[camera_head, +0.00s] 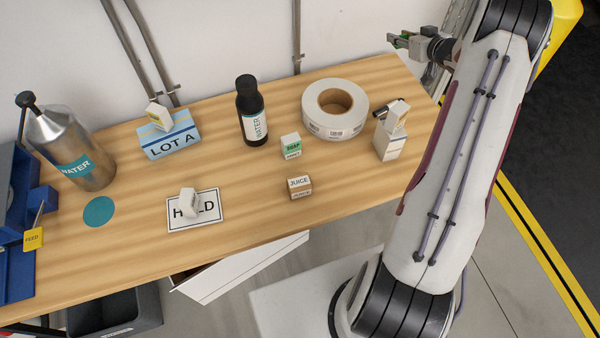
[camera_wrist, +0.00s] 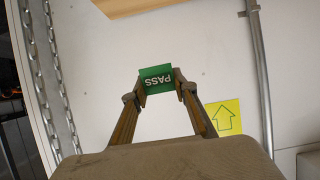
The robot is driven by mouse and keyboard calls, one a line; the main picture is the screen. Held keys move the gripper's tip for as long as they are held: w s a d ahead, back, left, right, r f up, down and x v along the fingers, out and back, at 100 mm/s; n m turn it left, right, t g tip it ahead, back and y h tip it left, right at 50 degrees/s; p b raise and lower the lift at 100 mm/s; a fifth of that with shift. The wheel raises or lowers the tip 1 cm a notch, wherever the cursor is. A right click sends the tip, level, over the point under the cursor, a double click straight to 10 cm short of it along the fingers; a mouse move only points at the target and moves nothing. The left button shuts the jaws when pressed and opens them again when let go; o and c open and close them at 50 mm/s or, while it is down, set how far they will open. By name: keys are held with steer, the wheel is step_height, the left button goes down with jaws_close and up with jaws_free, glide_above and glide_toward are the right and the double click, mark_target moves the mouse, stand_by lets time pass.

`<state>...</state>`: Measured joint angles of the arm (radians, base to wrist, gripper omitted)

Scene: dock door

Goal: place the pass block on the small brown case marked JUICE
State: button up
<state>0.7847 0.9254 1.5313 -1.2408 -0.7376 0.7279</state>
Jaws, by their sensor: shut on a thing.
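The pass block (camera_wrist: 157,76) is green with white PASS lettering, upside down in the wrist view. My gripper (camera_wrist: 157,88) is shut on it, with a fingertip at each side. In the head view my gripper (camera_head: 403,41) holds it off the table's far right corner, near the wall, and the green block (camera_head: 393,40) shows only small. The small brown case marked JUICE (camera_head: 299,188) stands on the table near the front edge, right of the middle. Its top looks clear. My gripper is well away from it, behind and to the right.
Further left are a HOLD card (camera_head: 211,214), a LOT A box (camera_head: 170,143) and a metal bottle (camera_head: 75,150).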

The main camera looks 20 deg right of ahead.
step_height(320, 180, up, 10)
steer(key=shift+f, duration=0.15)
steer(key=shift+a+r, duration=0.15)
steer(key=shift+r, duration=0.2)
steer(key=s+a+n+g+y, duration=0.2)
steer(key=s+a+n+y, duration=0.2)
steer(key=s+a, duration=0.75)
steer(key=s+a+n+g+y, duration=0.3)
steer(key=s+a, duration=0.4)
steer(key=a, duration=0.9)
steer(key=s+a+n+g+y, duration=0.1)
steer(key=s+a+n+y, duration=0.35)
steer(key=s+a, duration=0.75)
step_height(320, 180, down, 11)
steer(key=w+a, duration=0.2)
steer(key=shift+w, duration=0.25)
steer(key=shift+a+f+n+g+y, duration=0.1)
steer(key=shift+a+n+g+y, duration=0.15)
steer(key=shift+n+g, duration=0.7)
steer(key=shift+f, duration=0.15)
glide_above(298, 181)
steer(key=shift+f, duration=2.8)
